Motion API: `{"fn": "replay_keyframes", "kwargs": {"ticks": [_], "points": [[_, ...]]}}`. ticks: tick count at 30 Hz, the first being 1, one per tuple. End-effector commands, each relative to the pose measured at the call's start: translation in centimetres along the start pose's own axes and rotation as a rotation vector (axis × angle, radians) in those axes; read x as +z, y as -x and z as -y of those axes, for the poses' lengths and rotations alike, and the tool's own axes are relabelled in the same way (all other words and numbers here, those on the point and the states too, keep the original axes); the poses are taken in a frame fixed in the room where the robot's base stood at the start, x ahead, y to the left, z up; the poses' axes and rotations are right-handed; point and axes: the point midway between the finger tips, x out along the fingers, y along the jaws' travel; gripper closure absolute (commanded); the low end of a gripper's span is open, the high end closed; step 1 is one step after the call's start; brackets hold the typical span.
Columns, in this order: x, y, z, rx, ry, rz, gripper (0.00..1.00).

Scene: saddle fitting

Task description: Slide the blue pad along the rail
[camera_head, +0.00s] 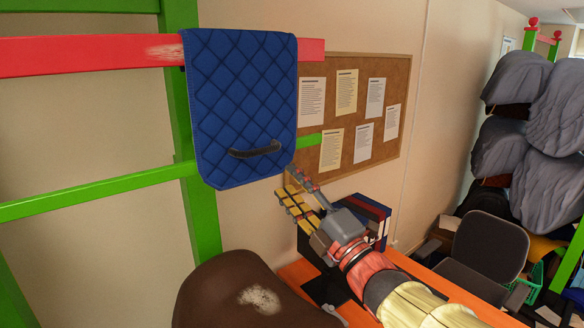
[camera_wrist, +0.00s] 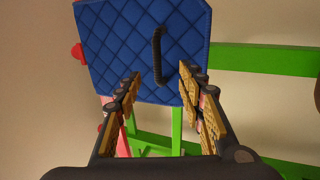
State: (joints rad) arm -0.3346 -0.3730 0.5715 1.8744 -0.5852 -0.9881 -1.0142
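The blue quilted pad (camera_head: 238,100) hangs draped over the red rail (camera_head: 100,54), close to the rail's right end. A dark strap handle (camera_head: 255,149) is fixed low on its front face. My gripper (camera_head: 298,195) is open and empty, below and to the right of the pad's lower edge, apart from the handle. In the wrist view the pad (camera_wrist: 140,45) fills the upper middle, and the handle (camera_wrist: 157,55) shows ahead of and between my open fingers (camera_wrist: 160,88). The pad's back side is hidden.
Green posts and a lower green bar (camera_head: 100,190) frame the rack. A brown saddle-like object (camera_head: 235,290) stands below. A cork board (camera_head: 395,85) hangs behind. An orange desk (camera_head: 460,305), an office chair (camera_head: 485,250) and grey covered stacks (camera_head: 555,110) stand right.

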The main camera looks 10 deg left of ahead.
Motion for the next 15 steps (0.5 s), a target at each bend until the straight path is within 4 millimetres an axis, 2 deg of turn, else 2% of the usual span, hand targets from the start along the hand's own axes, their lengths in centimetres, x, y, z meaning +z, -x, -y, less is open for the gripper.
{"fn": "replay_keyframes", "kwargs": {"ticks": [7, 15], "points": [[-0.5, -1.8, -0.5, 0.010, 0.009, -0.018, 0.61], [-0.6, -5.4, -0.7, 0.009, 0.008, -0.016, 0.61]]}}
